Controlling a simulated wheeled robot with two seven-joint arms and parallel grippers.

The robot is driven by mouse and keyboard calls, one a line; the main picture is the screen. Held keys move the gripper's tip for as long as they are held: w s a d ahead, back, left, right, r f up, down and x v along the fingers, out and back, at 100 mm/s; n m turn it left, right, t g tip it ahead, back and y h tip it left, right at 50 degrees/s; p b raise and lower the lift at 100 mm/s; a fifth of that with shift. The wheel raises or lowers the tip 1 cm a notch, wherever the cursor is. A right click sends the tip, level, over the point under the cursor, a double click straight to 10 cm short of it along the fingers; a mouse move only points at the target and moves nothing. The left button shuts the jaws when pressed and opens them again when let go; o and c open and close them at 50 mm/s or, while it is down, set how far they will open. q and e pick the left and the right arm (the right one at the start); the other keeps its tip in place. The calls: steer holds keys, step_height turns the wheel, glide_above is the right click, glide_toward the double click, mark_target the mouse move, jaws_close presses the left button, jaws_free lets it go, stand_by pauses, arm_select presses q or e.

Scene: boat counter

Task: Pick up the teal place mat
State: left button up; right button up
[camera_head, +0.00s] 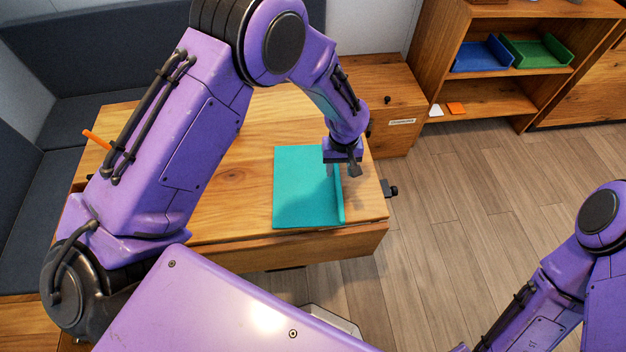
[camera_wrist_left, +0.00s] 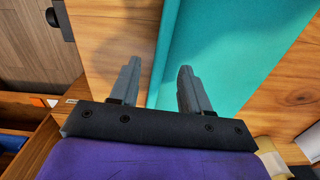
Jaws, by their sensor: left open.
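The teal place mat (camera_head: 300,190) lies on the right end of the wooden table, with a raised or rolled edge along its right side. My left gripper (camera_head: 342,172) is over that right edge, pointing down. In the left wrist view the mat (camera_wrist_left: 225,45) runs up the picture, and its edge shows between the two open fingers (camera_wrist_left: 155,82). One finger is over bare wood and the other over the mat. Nothing is held. I cannot tell whether the fingertips touch the mat. My right arm shows at the lower right, but its gripper is out of view.
The wooden table (camera_head: 225,205) is mostly clear left of the mat. A dark clamp-like knob (camera_head: 390,189) sticks out from its right edge. A cabinet (camera_head: 385,95) and a shelf with blue (camera_head: 482,56) and green (camera_head: 535,50) trays stand behind. A grey bench (camera_head: 95,85) borders the left.

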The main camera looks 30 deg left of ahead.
mark_target(338, 177)
arm_select(q)
step_height(338, 177, down, 4)
steer(key=shift+a+r, duration=0.1)
steer(key=shift+r, duration=0.05)
jaws_close()
steer(key=shift+r+p, duration=0.1)
steer(key=shift+p, duration=0.2)
